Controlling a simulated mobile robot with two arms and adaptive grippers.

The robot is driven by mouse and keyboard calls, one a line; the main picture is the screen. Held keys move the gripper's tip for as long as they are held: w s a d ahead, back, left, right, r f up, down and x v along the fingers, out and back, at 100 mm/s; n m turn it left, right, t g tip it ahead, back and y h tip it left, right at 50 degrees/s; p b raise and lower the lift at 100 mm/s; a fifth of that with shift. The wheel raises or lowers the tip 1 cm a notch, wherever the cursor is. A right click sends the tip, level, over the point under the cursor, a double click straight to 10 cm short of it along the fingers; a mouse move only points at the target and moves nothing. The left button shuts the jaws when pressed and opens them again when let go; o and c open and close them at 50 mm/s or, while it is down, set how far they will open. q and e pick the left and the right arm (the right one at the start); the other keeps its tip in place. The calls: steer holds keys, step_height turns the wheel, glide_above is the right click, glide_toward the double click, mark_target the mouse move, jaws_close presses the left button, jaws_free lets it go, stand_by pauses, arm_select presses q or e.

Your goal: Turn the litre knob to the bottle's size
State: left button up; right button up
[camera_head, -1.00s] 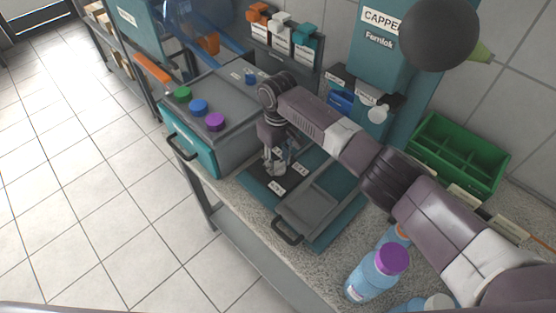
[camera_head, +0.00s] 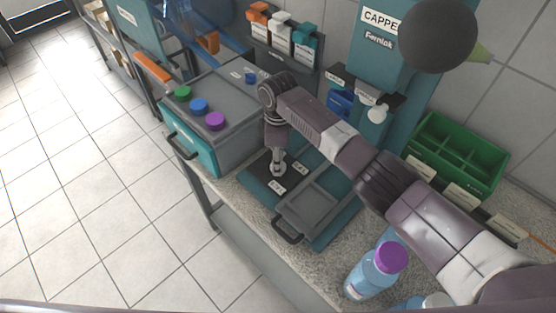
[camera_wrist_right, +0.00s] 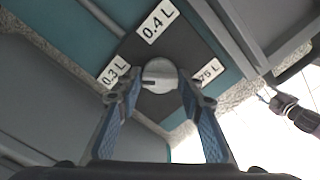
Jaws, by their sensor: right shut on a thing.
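The pale round litre knob (camera_wrist_right: 160,76) sits on a dark plate between the labels 0.3 L (camera_wrist_right: 113,72), 0.4 L (camera_wrist_right: 157,21) and a partly covered one ending in 75 L (camera_wrist_right: 208,72). A dark mark on the knob points left, roughly towards 0.3 L. My right gripper (camera_wrist_right: 162,92) is shut on the knob, one blue finger on each side; in the head view it (camera_head: 278,168) points down at the plate. A blue bottle with a purple cap (camera_head: 373,274) stands on the counter at the lower right; its size is not readable.
A grey tray with a handle (camera_head: 311,212) lies right of the knob plate. A teal box with coloured buttons (camera_head: 215,121) stands to the left. A green crate (camera_head: 455,155) and the capper machine (camera_head: 378,65) are behind. Another bottle (camera_head: 389,236) is partly hidden by my arm.

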steer(key=shift+w+r+n, duration=0.1)
steer(key=shift+r+n, duration=0.05)
steer(key=shift+n, duration=0.35)
steer(key=o, duration=1.2)
steer(key=shift+c, duration=0.2)
step_height(320, 180, up, 12)
